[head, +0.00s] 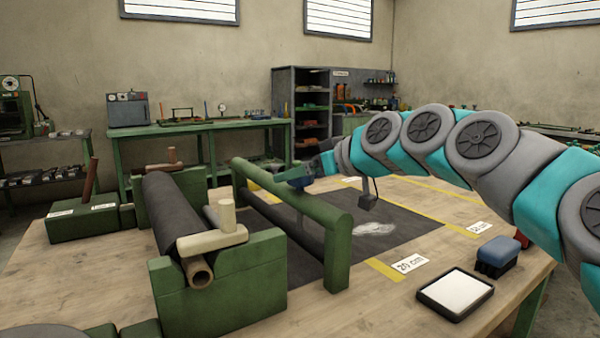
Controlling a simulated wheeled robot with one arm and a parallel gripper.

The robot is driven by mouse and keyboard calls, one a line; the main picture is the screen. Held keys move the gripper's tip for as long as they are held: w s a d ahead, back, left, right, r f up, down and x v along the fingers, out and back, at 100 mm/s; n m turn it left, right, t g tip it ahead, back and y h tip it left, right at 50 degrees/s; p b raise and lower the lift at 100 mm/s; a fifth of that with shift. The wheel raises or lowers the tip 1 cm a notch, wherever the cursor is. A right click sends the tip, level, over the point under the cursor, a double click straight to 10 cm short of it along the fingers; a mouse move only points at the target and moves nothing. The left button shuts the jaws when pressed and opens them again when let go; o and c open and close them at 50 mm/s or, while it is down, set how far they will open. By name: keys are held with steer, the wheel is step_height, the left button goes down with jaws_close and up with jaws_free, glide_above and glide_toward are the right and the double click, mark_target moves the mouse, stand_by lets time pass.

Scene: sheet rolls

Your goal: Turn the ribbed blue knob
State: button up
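My gripper (312,170) is at the end of my teal and grey arm, which reaches in from the right.
A dark sheet roll (172,212) rests in green cradles left of the rail. A dark sheet (395,222) with a pale smudge lies beyond it, beside yellow strips. A black-rimmed pad (455,294) and a blue-topped block (498,252) stand front right. Bare wood shows (350,312) in front.

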steer(key=c, duration=1.3)
steer(key=shift+o, duration=0.2)
